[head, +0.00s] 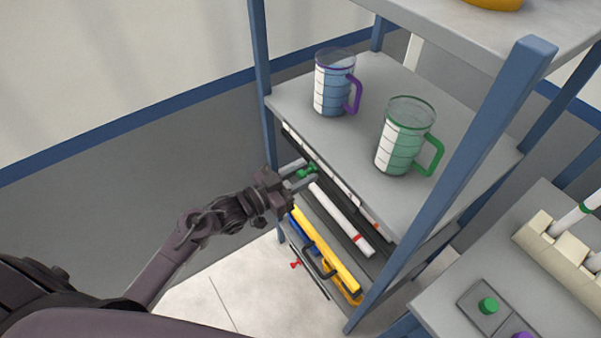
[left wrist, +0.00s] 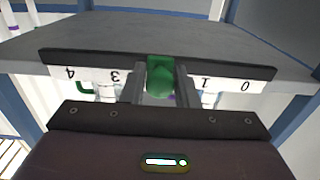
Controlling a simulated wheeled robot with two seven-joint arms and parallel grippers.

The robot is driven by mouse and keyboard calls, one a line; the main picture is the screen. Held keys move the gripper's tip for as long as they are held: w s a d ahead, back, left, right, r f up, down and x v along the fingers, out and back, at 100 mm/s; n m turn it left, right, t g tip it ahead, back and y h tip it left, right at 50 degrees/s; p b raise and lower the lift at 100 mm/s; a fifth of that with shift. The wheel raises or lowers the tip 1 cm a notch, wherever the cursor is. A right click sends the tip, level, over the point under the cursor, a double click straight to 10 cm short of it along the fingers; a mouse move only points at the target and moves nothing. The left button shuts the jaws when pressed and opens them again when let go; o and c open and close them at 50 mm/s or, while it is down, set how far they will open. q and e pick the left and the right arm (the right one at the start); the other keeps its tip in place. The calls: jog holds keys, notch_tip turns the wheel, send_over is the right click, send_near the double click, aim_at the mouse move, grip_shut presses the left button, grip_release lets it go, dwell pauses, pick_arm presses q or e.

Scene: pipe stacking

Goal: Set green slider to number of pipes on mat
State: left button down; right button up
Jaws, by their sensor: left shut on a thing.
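My left gripper (head: 302,177) is at the front edge of the shelf with the two jugs. It is shut on the green slider (head: 307,172). In the left wrist view the green slider (left wrist: 160,77) sits between the two fingers of my left gripper (left wrist: 161,88). It is on a white number scale (left wrist: 92,74) that appears upside down, between 3 and 1; the mark behind it is hidden. On the shelf below, a white pipe (head: 341,218) with a red band lies beside dark strips. I cannot clearly make out a mat or count the pipes there. My right gripper is not in view.
A purple-handled jug (head: 334,85) and a green-handled jug (head: 402,138) stand on the shelf (head: 460,160). Yellow and blue cases lie lower down. Blue posts (head: 455,180) frame the shelves. A right-hand table holds a beige rack (head: 558,255) and a green button (head: 488,305).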

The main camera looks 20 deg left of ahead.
pick_arm(q)
jog(key=s+d+p, duration=0.1)
jog(key=d, duration=0.1)
jog(key=s+d, duration=0.2)
jog(key=shift+s+d+p, duration=0.3)
jog(key=shift+d+p, duration=0.05)
jog(key=shift+p, duration=0.05)
jog(key=shift+w+a, duration=0.1)
jog(key=shift+a, duration=0.05)
jog(key=c, duration=1.2)
grip_release()
jog(key=b, duration=0.2)
send_near(330, 185)
jog(key=shift+v, duration=0.85)
